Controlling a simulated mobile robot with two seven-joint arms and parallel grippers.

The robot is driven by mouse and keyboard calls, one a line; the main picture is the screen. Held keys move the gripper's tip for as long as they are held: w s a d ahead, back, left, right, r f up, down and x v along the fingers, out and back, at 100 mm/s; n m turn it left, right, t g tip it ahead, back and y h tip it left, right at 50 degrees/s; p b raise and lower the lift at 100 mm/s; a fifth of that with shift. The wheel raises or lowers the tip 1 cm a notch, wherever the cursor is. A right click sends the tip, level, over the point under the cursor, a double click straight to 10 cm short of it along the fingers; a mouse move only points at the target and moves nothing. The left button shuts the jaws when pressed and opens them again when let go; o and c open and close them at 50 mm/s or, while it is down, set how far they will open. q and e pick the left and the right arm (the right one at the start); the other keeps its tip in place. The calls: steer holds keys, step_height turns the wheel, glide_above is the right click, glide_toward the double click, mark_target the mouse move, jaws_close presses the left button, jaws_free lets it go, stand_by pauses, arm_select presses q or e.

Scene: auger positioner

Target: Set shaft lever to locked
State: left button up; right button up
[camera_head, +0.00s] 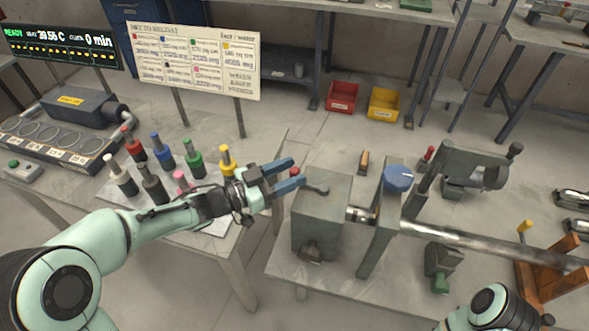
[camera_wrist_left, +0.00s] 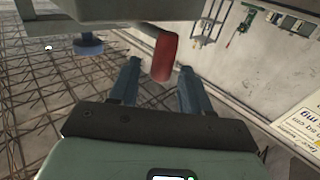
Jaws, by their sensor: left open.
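A grey housing block (camera_head: 321,215) stands on the right-hand bench, with a red-tipped lever (camera_head: 295,171) at its upper left side. In the left wrist view the red lever grip (camera_wrist_left: 163,57) sits between the two blue fingers, with visible space on both sides. My left gripper (camera_head: 297,171) is open around it; it also shows in the left wrist view (camera_wrist_left: 160,68). I cannot tell which lever is the shaft lever. A short grey lever (camera_head: 318,188) lies on top of the block. My right gripper is out of view.
A blue knob (camera_head: 398,178) tops an upright plate right of the block, and a long metal shaft (camera_head: 480,239) runs right from there. Several coloured bottles (camera_head: 163,150) stand on the left table. A grey clamp-like fixture (camera_head: 470,165) stands behind the shaft.

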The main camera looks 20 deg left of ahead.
arm_select(q)
steer(key=shift+x, duration=0.9)
jaws_close()
